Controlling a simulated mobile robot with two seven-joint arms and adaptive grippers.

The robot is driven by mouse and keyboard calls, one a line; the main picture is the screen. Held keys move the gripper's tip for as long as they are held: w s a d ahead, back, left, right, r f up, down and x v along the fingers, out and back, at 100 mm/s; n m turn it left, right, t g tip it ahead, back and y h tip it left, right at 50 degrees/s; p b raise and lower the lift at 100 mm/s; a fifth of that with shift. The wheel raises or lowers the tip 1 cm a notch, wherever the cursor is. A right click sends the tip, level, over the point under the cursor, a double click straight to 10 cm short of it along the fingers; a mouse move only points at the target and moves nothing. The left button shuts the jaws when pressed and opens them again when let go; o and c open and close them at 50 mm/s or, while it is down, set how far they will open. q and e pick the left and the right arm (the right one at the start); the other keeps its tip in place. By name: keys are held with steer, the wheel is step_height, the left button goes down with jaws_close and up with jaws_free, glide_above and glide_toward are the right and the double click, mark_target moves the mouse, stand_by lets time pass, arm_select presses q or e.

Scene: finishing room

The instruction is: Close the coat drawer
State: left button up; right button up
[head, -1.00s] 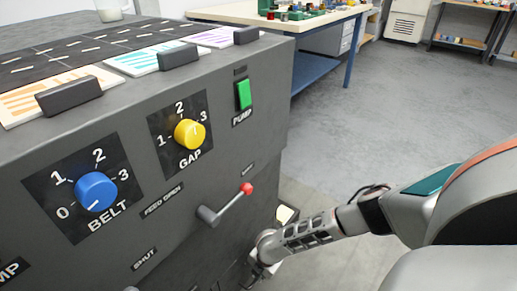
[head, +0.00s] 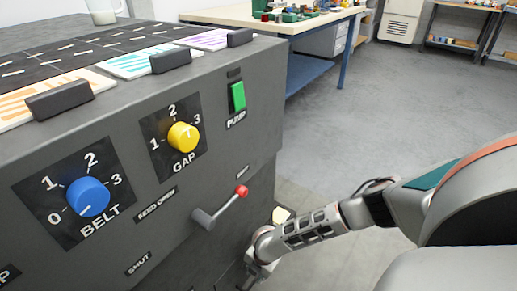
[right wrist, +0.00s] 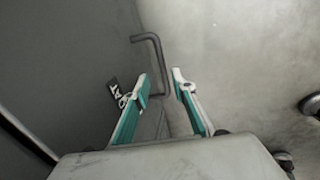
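In the right wrist view a dark bent bar handle (right wrist: 159,58) stands out from the grey front of the machine. A black label (right wrist: 122,93) with white letters, ending in "AT", is partly covered by the left finger. My right gripper (right wrist: 161,84) is open, its teal-padded fingers on either side of the handle's near end, with gaps visible. In the head view my right gripper (head: 257,273) is low beside the machine front, at the bottom edge. The drawer itself is mostly out of the head view, and how far it stands out cannot be told. My left gripper is not in view.
The grey machine (head: 150,225) fills the left, with a blue knob (head: 88,197), yellow knob (head: 184,137), green switch (head: 238,96) and red-tipped lever (head: 225,206). A workbench (head: 270,17) stands behind. The floor (head: 370,110) to the right is clear.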

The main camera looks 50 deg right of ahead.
step_height(320, 180, up, 9)
steer(key=s, duration=0.1)
steer(key=shift+s+f, duration=0.15)
steer(key=shift+s, duration=0.1)
stand_by(0.5)
